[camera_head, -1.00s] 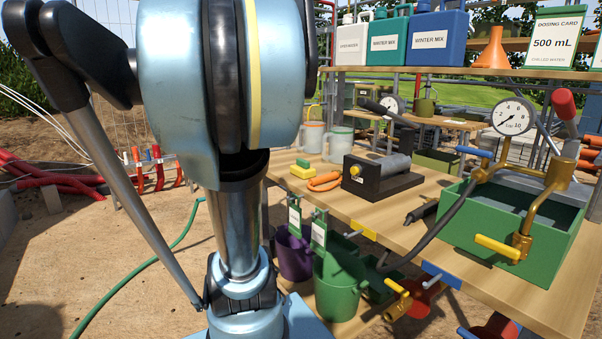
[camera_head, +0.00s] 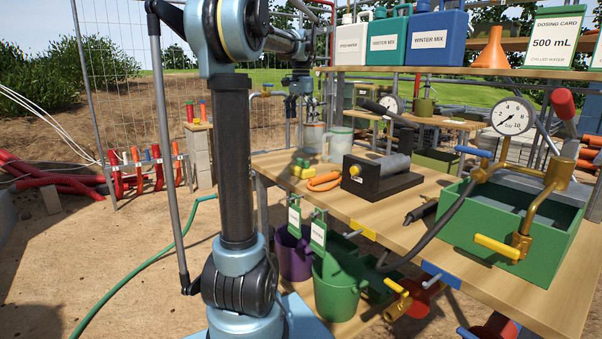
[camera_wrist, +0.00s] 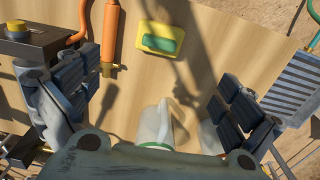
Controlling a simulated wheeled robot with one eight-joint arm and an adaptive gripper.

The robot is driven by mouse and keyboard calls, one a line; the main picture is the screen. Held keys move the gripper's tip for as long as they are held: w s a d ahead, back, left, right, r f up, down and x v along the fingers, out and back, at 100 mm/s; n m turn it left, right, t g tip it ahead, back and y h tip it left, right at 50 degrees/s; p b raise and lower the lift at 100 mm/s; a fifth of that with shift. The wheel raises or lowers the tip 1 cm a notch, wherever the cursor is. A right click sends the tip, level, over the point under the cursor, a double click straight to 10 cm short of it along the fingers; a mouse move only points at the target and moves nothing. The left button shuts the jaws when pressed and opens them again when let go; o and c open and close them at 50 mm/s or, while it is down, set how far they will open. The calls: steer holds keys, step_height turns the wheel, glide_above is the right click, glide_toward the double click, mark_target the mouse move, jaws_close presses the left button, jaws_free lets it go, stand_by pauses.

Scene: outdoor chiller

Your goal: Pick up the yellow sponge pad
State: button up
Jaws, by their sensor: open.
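The yellow sponge pad (camera_head: 302,172) lies near the back left of the wooden workbench, with a green layer or block on its top. In the wrist view the yellow pad (camera_wrist: 160,27) lies flat at the top middle, with green on its upper face. My gripper (camera_wrist: 155,97) is open and empty, its dark ridged fingers wide apart at left and right. The pad is beyond the fingertips in that view, not between them. In the head view my gripper (camera_head: 300,108) hangs above the far left end of the bench, above and apart from the pad.
A pale jug (camera_wrist: 155,122) with a green rim stands between the fingers' sides, low in the wrist view. An orange hose tool (camera_wrist: 112,38) lies left of the pad. A black device (camera_head: 382,178) and green tank (camera_head: 500,232) stand further right. Bare wood surrounds the pad.

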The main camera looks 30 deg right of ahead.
glide_toward(302, 159)
steer(key=f, duration=0.5)
steer(key=shift+s+a+f, duration=0.2)
steer(key=shift+s+f, duration=0.1)
steer(key=shift+s, duration=0.05)
steer(key=shift+w+d+f, duration=0.1)
steer(key=shift+w+f, duration=0.05)
steer(key=shift+f, duration=2.5)
steer(key=c, duration=1.3)
